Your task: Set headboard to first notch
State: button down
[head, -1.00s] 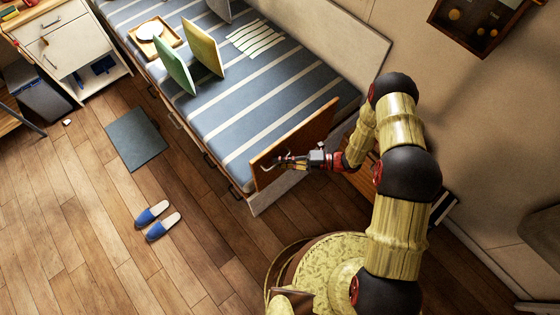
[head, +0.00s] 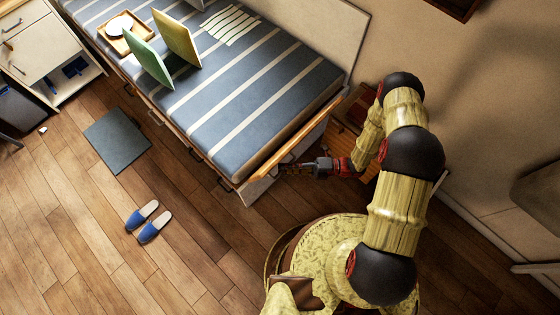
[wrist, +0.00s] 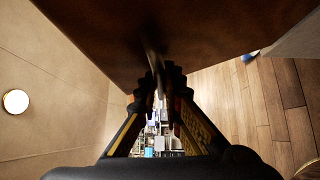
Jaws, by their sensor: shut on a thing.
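The headboard (head: 301,143) is a brown wooden board across the near end of the bed (head: 240,112). In the head view it shows nearly edge-on, as a narrow strip standing close to upright at the mattress end. In the wrist view the headboard's dark underside or face (wrist: 210,32) fills the top. My gripper's fingers (wrist: 156,82) are closed around a thin dark bar at the board, which looks like its handle. The notches are hidden in both views.
A wooden nightstand (head: 343,140) stands beyond my wrist, near the wall. Blue slippers (head: 148,222) and a grey mat (head: 117,140) are on the otherwise open floor at left.

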jog(key=c, duration=2)
grip_release()
jog(key=shift+o, duration=0.2)
jog(key=shift+d, duration=0.15)
jog(key=w+d, duration=0.1)
jog(key=d, duration=1)
jog(key=shift+d+f, duration=0.15)
jog(key=shift+d, duration=0.2)
